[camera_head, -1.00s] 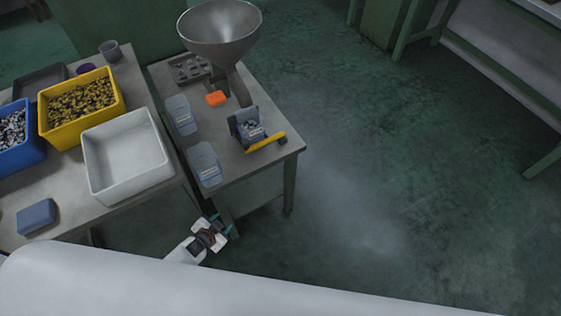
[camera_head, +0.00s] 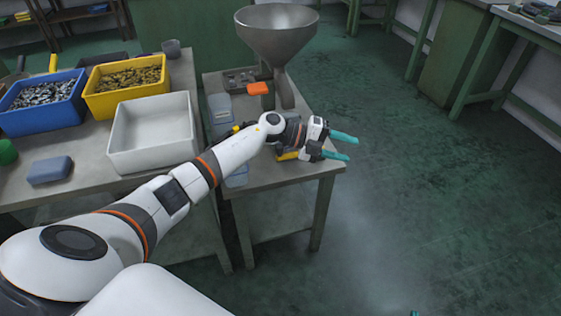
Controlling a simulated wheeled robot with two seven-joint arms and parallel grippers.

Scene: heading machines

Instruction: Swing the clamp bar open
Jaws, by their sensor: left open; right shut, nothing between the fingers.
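The yellow clamp bar (camera_head: 287,156) is at the front right of the small table, below the funnel. Only a short piece of it shows; my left gripper and wrist cover the rest, along with the holder and bag behind it. My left gripper (camera_head: 345,143) is over the bar, its two teal fingers apart and pointing right past the table edge. I cannot tell whether it touches the bar. Only a teal tip of my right gripper (camera_head: 415,313) shows at the bottom edge, far from the table.
A white bin (camera_head: 152,133), a yellow bin (camera_head: 127,86) and a blue bin (camera_head: 42,103) stand on the left table. Floor to the right is clear.

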